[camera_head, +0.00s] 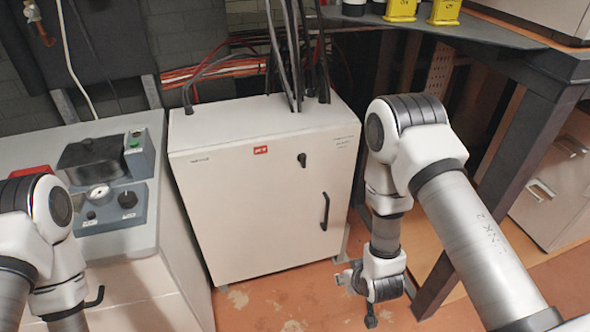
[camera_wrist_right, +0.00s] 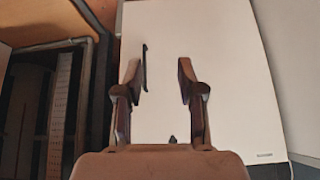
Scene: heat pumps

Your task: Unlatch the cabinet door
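The white cabinet (camera_head: 262,205) stands upright on the floor, and its front door looks closed. A small black latch knob (camera_head: 302,159) sits on the upper right of the front, with a black bar handle (camera_head: 325,211) below it. My right gripper (camera_head: 357,297) is low, right of the cabinet's lower front. In the right wrist view my right gripper (camera_wrist_right: 160,72) is open and empty, facing the cabinet front (camera_wrist_right: 215,70). The handle (camera_wrist_right: 144,67) shows beside the left finger, and the latch knob (camera_wrist_right: 172,139) shows near the gripper's base. My left gripper is out of view.
A grey control unit (camera_head: 110,180) with a gauge and knobs stands at left. Dark cables (camera_head: 298,60) rise from the cabinet's top. A dark table frame (camera_head: 500,185) stands at right, close to my right arm. Open orange floor (camera_head: 290,300) lies in front of the cabinet.

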